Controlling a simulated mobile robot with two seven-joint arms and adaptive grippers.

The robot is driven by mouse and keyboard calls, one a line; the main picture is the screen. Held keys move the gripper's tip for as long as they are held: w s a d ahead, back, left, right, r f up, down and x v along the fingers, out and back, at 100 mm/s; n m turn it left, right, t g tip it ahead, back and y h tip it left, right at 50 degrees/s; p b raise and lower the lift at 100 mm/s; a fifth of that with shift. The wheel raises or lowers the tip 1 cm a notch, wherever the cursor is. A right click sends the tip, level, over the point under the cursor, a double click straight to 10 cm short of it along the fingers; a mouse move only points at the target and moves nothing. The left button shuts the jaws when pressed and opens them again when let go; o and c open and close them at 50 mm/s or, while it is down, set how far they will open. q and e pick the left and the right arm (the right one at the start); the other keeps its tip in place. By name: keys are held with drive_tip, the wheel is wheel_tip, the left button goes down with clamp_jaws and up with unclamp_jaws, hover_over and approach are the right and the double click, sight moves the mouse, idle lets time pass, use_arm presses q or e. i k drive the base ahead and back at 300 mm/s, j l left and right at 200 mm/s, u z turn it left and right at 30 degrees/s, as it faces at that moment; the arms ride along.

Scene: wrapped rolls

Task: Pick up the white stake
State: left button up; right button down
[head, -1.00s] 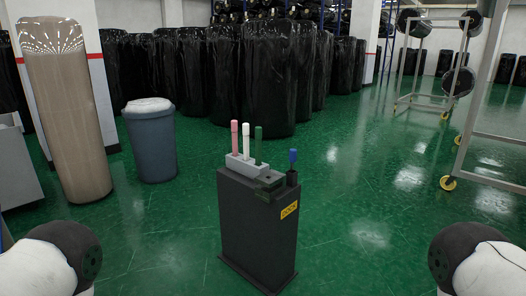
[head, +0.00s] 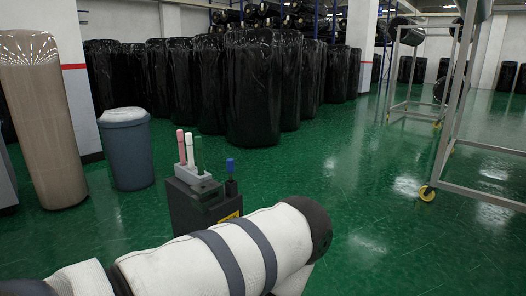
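The white stake (head: 189,148) stands upright in a grey holder block (head: 194,176) on top of a dark pedestal (head: 188,211). A blue-topped stake (head: 230,164) stands apart in a dark holder at the pedestal's right. My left arm reaches in from the lower left in front of the pedestal and hides its lower part. Neither gripper shows in the head view.
A blue-grey bin (head: 126,150) and a tall brown wrapped roll (head: 42,125) stand at the left. Several black wrapped rolls (head: 252,90) stand behind. A wheeled metal frame (head: 449,130) is at the right. The green floor right of the pedestal is clear.

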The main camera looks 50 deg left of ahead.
sight(188, 136)
drive_tip(key=i+u, duration=0.7)
drive_tip(key=i, duration=0.15)
drive_tip(key=i+l+u, duration=0.2)
drive_tip(key=i+u, duration=0.15)
drive_tip(key=i+l+u, duration=0.35)
drive_tip(key=i, duration=0.15)
drive_tip(key=i+j+u, duration=0.65)
drive_tip(key=u, duration=0.25)
drive_tip(key=i+u, duration=0.45)
drive_tip(key=i+j, duration=0.05)
